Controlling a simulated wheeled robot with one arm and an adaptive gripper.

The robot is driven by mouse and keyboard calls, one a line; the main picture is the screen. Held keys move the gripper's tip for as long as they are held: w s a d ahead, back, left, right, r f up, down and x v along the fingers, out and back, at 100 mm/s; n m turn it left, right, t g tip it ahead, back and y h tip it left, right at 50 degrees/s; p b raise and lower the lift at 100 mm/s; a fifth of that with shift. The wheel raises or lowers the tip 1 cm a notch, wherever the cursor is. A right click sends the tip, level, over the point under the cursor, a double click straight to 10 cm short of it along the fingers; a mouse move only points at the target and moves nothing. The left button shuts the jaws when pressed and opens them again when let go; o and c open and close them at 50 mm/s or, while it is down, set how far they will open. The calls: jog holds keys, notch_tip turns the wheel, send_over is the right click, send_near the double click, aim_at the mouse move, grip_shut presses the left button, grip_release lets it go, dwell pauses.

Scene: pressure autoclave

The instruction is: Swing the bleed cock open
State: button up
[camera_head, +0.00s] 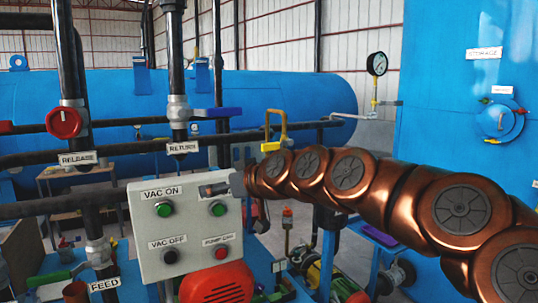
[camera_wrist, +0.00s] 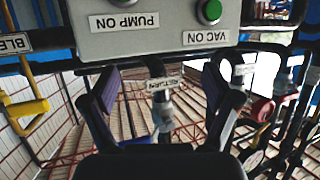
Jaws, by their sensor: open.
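A yellow lever handle (camera_head: 277,133) on a yellow bent pipe stands behind the control box in the head view, left of my arm. In the wrist view, which looks upside down, a yellow handle (camera_wrist: 25,108) is at the left edge, below a cut-off label (camera_wrist: 15,42) reading "BLEE". I take this as the bleed cock; its valve body is not clear. My gripper (camera_wrist: 160,78) is open and empty, with the handle outside its fingers, to the left.
The grey control box (camera_head: 185,222) with buttons is close to my gripper. A red valve wheel (camera_head: 65,122), a RETURN pipe with a blue lever (camera_head: 218,113), and a pressure gauge (camera_head: 377,64) are around. Blue tanks (camera_head: 230,95) fill the back.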

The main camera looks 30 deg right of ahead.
jog(key=w+d+r+m+t+h, duration=0.1)
jog(key=d+r+t+h, duration=0.1)
jog(key=d, duration=0.4)
jog(key=w+d+r+m+t+h, duration=0.1)
jog(key=w+d+r, duration=0.1)
jog(key=d, duration=0.4)
jog(key=m+t+h, duration=0.1)
jog(key=m+h, duration=0.1)
send_near(271, 143)
jog(key=w, duration=0.3)
jog(key=shift+w+d+f+p, duration=0.1)
jog(key=shift+w+d+p, duration=0.1)
jog(key=shift+w, duration=1.05)
jog(key=shift+w+d+p, duration=0.15)
jog(key=shift+w, duration=1.1)
jog(key=shift+w+d+f+p, duration=0.1)
jog(key=shift+w+d+p, duration=0.1)
jog(key=shift+w, duration=1.1)
grip_shut()
